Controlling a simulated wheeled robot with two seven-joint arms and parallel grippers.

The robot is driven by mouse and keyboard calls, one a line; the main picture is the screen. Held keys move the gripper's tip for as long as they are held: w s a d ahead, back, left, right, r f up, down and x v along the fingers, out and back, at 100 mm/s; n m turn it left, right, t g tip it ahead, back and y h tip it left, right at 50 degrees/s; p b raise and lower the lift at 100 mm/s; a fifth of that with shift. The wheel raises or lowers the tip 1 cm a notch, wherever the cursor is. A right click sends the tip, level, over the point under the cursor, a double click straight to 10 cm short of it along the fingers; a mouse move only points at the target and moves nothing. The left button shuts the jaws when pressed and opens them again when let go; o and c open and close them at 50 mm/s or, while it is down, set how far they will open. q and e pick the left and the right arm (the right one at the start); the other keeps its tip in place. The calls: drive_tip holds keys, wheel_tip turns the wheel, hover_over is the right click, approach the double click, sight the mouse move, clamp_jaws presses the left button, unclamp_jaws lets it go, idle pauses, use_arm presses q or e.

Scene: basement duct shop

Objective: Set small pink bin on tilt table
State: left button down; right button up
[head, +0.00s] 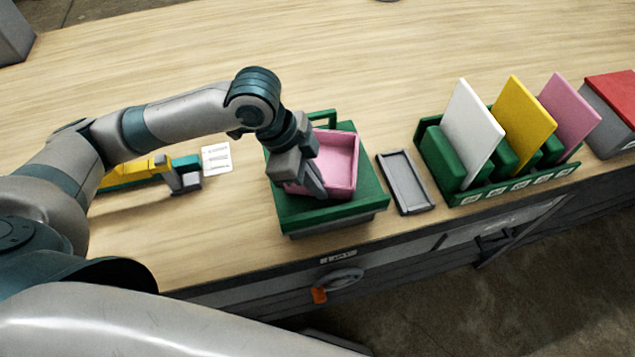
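The small pink bin (342,160) is an open square box. It sits upright on the green top of the tilt table (335,214), which stands on the bench near its front edge. My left gripper (312,182) reaches down at the bin's left side. One finger shows inside the bin by the left wall. The other finger is hidden, so I cannot tell whether the gripper is closed on that wall or open around it. My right gripper is out of view.
A grey tray (405,181) lies right of the tilt table. Beyond it stands a green rack (512,187) with white, yellow and pink panels, then a red-topped grey box (612,100). A white card (217,157) and a yellow-green item (140,172) lie left. The bench's back is clear.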

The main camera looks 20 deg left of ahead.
use_arm(q)
drive_tip(key=shift+f, duration=0.3)
drive_tip(key=c, duration=2)
unclamp_jaws()
drive_tip(key=shift+f, duration=0.1)
drive_tip(key=b+v, duration=0.1)
drive_tip(key=v, duration=1)
drive_tip(key=shift+a+r+b, duration=0.1)
drive_tip(key=shift+r+b, duration=0.2)
drive_tip(key=shift+r, duration=0.1)
drive_tip(key=shift+a+r, duration=0.1)
drive_tip(key=shift+r, duration=0.1)
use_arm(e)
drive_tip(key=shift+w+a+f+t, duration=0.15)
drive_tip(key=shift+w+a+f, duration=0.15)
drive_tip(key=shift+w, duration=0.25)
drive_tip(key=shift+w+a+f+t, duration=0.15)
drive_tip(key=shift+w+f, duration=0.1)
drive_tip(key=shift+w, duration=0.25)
